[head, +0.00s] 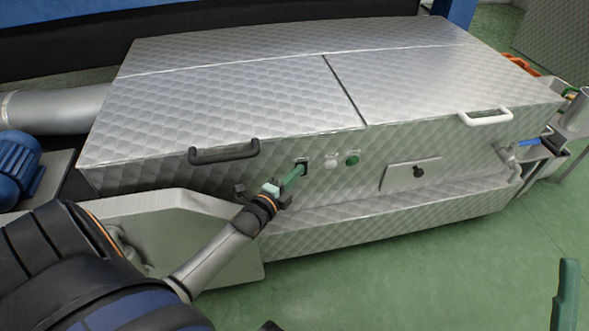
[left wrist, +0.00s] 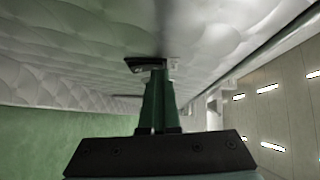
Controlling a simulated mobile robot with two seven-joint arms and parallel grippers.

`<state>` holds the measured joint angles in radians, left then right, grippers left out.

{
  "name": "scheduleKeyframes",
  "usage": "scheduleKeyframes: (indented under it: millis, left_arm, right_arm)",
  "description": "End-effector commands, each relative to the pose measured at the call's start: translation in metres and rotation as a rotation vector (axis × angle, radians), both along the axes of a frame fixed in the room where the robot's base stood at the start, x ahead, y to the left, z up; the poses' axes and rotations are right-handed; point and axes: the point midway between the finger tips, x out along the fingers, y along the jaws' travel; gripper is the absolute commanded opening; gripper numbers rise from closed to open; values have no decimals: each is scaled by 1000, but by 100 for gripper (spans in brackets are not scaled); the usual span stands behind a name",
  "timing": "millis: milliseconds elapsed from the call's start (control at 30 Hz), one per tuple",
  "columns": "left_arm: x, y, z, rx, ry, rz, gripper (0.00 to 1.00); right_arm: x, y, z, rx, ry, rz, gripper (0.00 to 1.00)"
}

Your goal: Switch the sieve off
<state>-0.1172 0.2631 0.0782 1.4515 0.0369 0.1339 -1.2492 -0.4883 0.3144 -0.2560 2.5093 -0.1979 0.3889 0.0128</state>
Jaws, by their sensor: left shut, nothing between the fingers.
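The sieve is a long, closed box of quilted metal (head: 230,95) in the head view. On its front wall are a small black switch plate (head: 304,166), a white round part (head: 331,163) and a green round button (head: 352,159). My left gripper (head: 296,174) has its green fingers shut and empty, with the tips at the black switch plate. In the left wrist view the shut fingers (left wrist: 158,72) end at a dark fitting (left wrist: 146,62) on the quilted wall. The tips hide part of it, so contact and the switch's position cannot be told.
A small flap with a black knob (head: 418,172) is right of the buttons. The green floor in front is clear.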

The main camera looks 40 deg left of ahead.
Motion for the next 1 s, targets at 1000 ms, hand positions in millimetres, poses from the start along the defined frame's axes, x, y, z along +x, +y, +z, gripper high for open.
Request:
scheduleKeyframes:
  millis: [1000]
  left_arm:
    - [-117,-81,99,0,6,0,0]
  right_arm:
    - [-4,-9,90,-21,-67,-59,50]
